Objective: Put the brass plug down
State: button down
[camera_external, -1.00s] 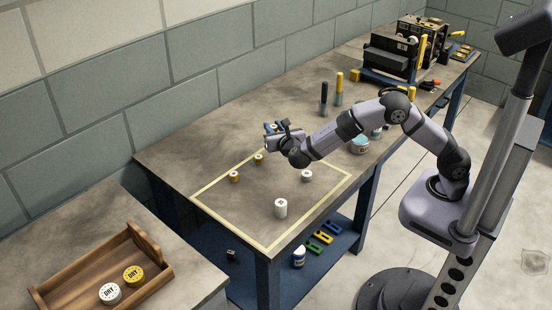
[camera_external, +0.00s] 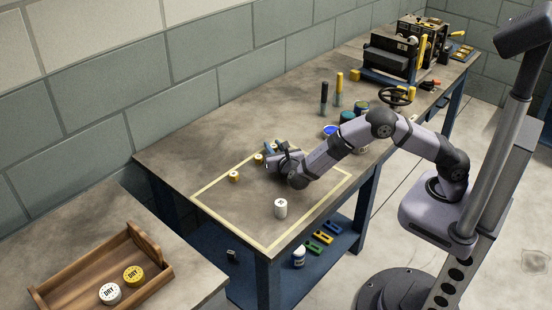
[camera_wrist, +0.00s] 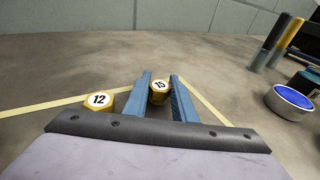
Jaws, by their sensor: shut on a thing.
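A brass plug marked 15 (camera_wrist: 159,90) sits between the two blue fingers of my gripper (camera_external: 274,149), which is shut on it. In the wrist view my gripper (camera_wrist: 160,88) points across the bench. The plug is low, close to the bench top; I cannot tell whether it touches. A brass plug marked 12 (camera_wrist: 99,100) stands left of my fingers. In the outside view one brass plug (camera_external: 258,159) stands just left of my gripper, and another (camera_external: 234,176) stands further left. A white plug (camera_external: 281,208) stands nearer the front, inside the taped rectangle (camera_external: 229,223).
A blue-topped can (camera_external: 330,131) and other tins stand behind my arm. A black cylinder (camera_external: 324,98) and a yellow-topped one (camera_external: 340,90) stand farther back. A wooden tray (camera_external: 70,288) with two discs is on the near-left bench. The bench's back left is clear.

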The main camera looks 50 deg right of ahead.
jog(key=shift+f, duration=0.2)
jog(key=c, duration=1.5)
grip_release()
jog(key=shift+o, duration=0.2)
jog(key=shift+r, duration=0.15)
jog(key=shift+r, duration=0.15)
jog(key=shift+s+a, duration=0.2)
jog(key=shift+s, duration=0.1)
jog(key=v, duration=1.1)
jog(key=shift+s+r, duration=0.1)
jog(key=shift+s, duration=0.1)
